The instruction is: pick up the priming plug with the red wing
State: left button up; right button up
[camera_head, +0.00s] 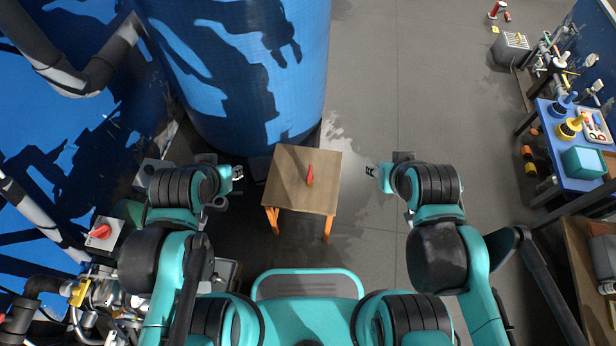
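The priming plug with the red wing (310,174) is on a small brown-topped stool (290,196) with orange legs, in the middle of the head view. Its red wing is on top, with a small orange-yellow part below. My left gripper (238,173) is left of the stool, apart from the plug, pointing inward. My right gripper (370,171) is right of the stool, also apart from the plug and pointing inward. Both grippers look empty, with their small fingertips spread apart.
A large blue tank (250,75) stands directly behind the stool. A blue bench (560,140) with several small items is at the far right. The grey floor between stool and bench is mostly clear.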

aim_at(309, 178)
jog(key=u, duration=2.25)
jog(key=z, duration=2.3)
jog(key=k+l+z, duration=0.45)
jog(key=l+z, duration=0.25)
